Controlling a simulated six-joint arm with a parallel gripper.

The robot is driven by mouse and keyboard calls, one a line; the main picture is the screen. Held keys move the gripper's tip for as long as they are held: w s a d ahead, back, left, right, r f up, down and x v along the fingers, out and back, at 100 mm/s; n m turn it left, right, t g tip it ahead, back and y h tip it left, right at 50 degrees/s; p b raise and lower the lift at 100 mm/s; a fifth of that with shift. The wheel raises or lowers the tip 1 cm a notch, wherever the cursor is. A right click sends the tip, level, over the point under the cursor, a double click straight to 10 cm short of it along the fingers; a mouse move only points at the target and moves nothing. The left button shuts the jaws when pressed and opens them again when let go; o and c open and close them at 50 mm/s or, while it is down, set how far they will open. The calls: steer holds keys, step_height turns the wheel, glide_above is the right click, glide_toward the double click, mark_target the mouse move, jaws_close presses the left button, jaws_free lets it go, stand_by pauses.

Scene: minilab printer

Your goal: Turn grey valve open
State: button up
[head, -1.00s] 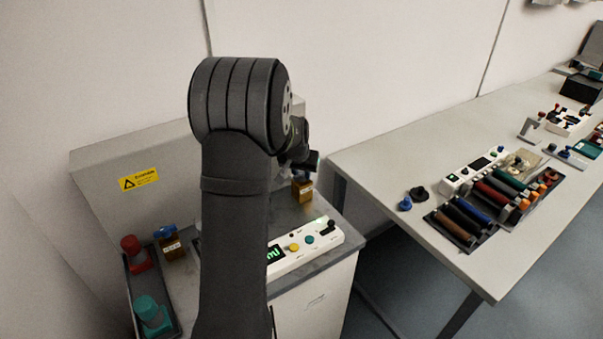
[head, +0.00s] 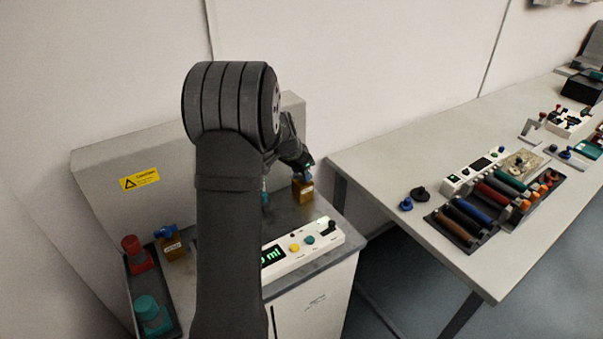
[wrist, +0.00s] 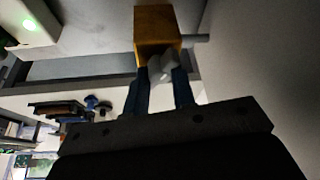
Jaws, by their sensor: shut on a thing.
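The grey valve (wrist: 162,68) shows in the wrist view as a light grey handle on the near face of an amber block (wrist: 157,22). My gripper (wrist: 162,80) has its two dark blue fingers on either side of the handle and is shut on it. In the head view, the amber block (head: 303,191) stands on the machine's grey top. My gripper (head: 306,165) is tilted down at the block's upper part there, and the valve itself cannot be made out.
A white control panel (head: 300,248) with buttons and a lit display runs along the machine's front edge. A white table (head: 480,270) with tools stands at right.

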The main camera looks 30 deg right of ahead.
stand_by(0.3)
steer(key=o, duration=1)
steer(key=v, duration=1.7)
steer(key=shift+r, duration=0.2)
